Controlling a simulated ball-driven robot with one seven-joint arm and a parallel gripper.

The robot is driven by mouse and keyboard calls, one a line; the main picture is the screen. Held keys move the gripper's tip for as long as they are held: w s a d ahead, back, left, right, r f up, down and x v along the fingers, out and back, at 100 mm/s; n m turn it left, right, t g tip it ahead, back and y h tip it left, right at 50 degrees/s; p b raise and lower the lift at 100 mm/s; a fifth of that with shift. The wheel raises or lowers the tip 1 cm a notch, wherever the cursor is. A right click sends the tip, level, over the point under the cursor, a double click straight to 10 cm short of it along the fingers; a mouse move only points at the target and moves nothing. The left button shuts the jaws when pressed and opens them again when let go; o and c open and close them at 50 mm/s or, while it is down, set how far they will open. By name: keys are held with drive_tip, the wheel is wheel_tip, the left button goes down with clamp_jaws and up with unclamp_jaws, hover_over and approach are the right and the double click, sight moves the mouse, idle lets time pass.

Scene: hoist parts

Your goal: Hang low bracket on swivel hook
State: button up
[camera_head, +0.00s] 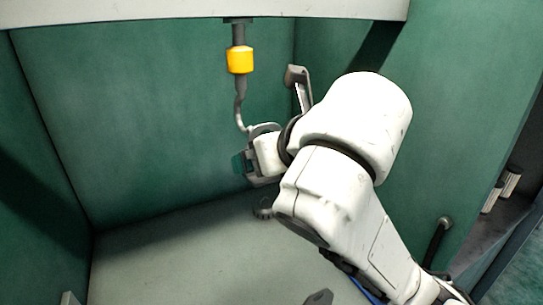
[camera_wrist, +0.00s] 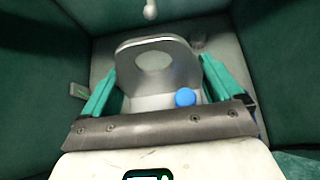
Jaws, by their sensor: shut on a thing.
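The swivel hook (camera_head: 240,105) hangs from the white beam, with a yellow block (camera_head: 240,60) on its shank and a grey curved lower end. Its pale rounded tip (camera_wrist: 150,11) shows at the top of the wrist view. My gripper (camera_head: 243,163) is beside and below the hook's end. In the wrist view, its teal fingers (camera_wrist: 157,66) are shut on the low bracket (camera_wrist: 186,62), a grey plate with a round hole. The hook tip appears beyond the plate's upper edge, outside the hole. In the head view, my wrist hides most of the bracket.
The white beam (camera_head: 150,11) crosses the top. Green walls enclose the bay, and a grey upright piece (camera_head: 298,85) stands behind my arm. A small dark grey part (camera_head: 262,208) lies on the floor (camera_head: 170,255). The floor's left side is largely clear. A blue round piece (camera_wrist: 185,97) shows between the fingers.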

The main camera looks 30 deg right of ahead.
drive_tip(key=w+f, duration=0.2)
drive_tip(key=w, duration=0.6)
drive_tip(key=shift+w, duration=0.2)
idle(1.2)
drive_tip(key=shift+w+f+t+b, duration=0.15)
drive_tip(key=shift+w+t+b, duration=0.25)
drive_tip(key=shift+w+b, duration=1.1)
drive_tip(key=shift+s+f+b, duration=0.3)
drive_tip(key=shift+s+b, duration=0.25)
drive_tip(key=shift+b, duration=0.1)
drive_tip(key=shift+f, duration=0.25)
drive_tip(key=shift+r, duration=0.1)
drive_tip(key=o, duration=1.2)
drive_tip(key=shift+c, duration=0.2)
